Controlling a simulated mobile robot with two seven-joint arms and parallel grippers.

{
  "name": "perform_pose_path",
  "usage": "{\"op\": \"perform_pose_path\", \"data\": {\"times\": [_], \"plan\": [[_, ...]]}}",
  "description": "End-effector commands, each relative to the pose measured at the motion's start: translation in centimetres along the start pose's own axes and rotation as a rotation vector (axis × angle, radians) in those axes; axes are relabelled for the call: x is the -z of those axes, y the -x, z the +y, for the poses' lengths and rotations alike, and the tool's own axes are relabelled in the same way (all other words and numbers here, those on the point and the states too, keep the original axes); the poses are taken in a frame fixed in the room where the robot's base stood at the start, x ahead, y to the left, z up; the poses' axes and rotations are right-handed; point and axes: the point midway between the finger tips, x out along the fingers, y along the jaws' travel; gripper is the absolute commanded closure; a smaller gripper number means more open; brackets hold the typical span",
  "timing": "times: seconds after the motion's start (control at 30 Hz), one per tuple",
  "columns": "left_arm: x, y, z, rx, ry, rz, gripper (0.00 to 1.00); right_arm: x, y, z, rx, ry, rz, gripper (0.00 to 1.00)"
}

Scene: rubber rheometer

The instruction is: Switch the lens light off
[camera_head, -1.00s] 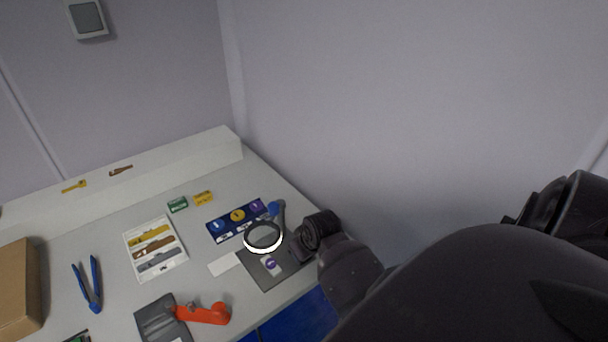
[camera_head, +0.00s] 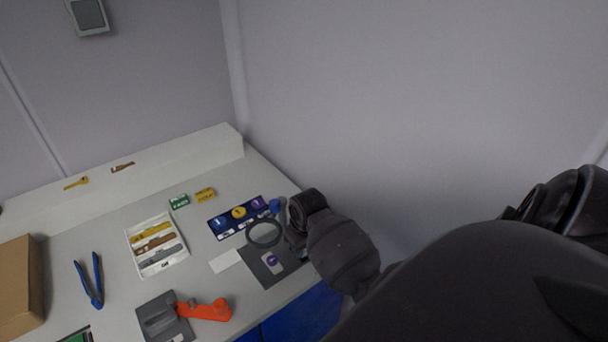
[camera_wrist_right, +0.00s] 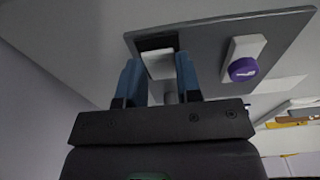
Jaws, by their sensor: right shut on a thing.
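The magnifier's ring lens (camera_head: 264,234) stands over a dark base plate (camera_head: 284,272) near the table's right edge. Its ring is dark grey and unlit. My right gripper (camera_wrist_right: 158,78) is at the plate; in the wrist view its two blue fingers straddle a white switch (camera_wrist_right: 159,64) set in a black recess of the plate (camera_wrist_right: 205,45). It is shut on this switch as far as I can see; the exact contact is unclear. My left gripper is not in view.
A wall stands close behind my right arm.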

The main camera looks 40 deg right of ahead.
Motion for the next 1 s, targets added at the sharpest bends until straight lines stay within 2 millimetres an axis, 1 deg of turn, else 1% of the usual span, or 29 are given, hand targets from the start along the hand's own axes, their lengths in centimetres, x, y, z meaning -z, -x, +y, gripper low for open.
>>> {"op": "perform_pose_path", "data": {"times": [0.13,0.17,0.3,0.33,0.57,0.7,0.77,0.87,1.0], "plan": [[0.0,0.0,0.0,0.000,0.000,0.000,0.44,0.0,0.0,0.0,0.000,0.000,0.000,0.92],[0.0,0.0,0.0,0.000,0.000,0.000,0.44,0.0,0.0,0.0,0.000,0.000,0.000,0.67],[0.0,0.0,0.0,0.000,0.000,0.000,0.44,0.0,0.0,0.0,0.000,0.000,0.001,0.45],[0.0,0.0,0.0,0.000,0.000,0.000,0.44,0.0,0.0,0.0,0.000,0.000,0.001,0.43],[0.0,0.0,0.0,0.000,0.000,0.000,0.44,0.0,0.0,0.0,0.000,0.000,0.001,0.43],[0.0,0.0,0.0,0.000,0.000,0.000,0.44,0.0,0.6,0.0,0.000,0.000,0.002,0.43],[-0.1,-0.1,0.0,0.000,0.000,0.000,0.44,0.1,1.2,0.0,0.000,0.000,0.003,0.43],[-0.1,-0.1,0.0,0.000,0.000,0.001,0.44,0.1,2.8,0.1,-0.001,0.001,0.006,0.43],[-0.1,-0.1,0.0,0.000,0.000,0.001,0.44,0.0,5.5,0.1,-0.002,0.000,0.005,0.43]]}}
